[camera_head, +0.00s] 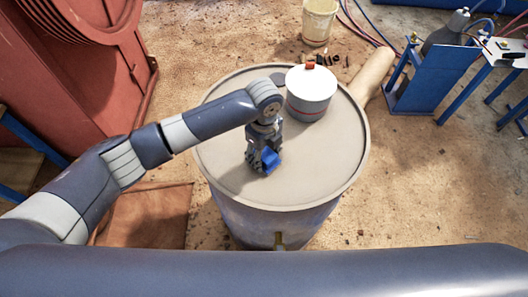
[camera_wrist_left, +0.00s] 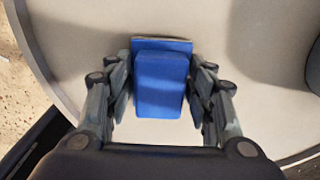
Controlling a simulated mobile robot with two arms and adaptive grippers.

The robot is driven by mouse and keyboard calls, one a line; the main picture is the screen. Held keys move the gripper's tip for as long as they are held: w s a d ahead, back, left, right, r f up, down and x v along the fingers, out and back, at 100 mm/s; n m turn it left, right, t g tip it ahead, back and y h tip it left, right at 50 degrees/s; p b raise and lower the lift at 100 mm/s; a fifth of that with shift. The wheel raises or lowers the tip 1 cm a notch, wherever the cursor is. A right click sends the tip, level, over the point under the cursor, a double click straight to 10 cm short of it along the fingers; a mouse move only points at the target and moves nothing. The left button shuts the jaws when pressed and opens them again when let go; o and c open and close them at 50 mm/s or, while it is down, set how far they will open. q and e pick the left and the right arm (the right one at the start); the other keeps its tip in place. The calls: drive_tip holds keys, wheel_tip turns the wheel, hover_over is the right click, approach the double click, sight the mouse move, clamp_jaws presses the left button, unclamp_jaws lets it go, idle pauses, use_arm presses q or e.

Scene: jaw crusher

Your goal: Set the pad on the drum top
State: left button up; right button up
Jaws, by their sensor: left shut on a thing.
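The drum (camera_head: 285,215) stands upright with a flat beige top that has a raised rim. My left gripper (camera_head: 263,165) is over the drum top, left of its middle, pointing down. It is shut on a blue block-shaped pad (camera_head: 271,159). In the left wrist view the pad (camera_wrist_left: 160,85) sits between the two fingers, with a wider flat blue part at its far edge. The drum top (camera_wrist_left: 240,30) fills most of that view behind it. I cannot tell whether the pad touches the drum top. My right gripper does not show.
A bucket (camera_head: 319,22) stands behind on the floor. Red machinery (camera_head: 75,70) is at left, a blue stand (camera_head: 435,78) at right.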

sight(264, 152)
use_arm(q)
drive_tip(key=shift+f, duration=0.15)
drive_tip(key=o, duration=0.7)
drive_tip(key=shift+o, duration=1.2)
wheel_tip(264, 152, up, 12)
drive_tip(key=b, duration=0.2)
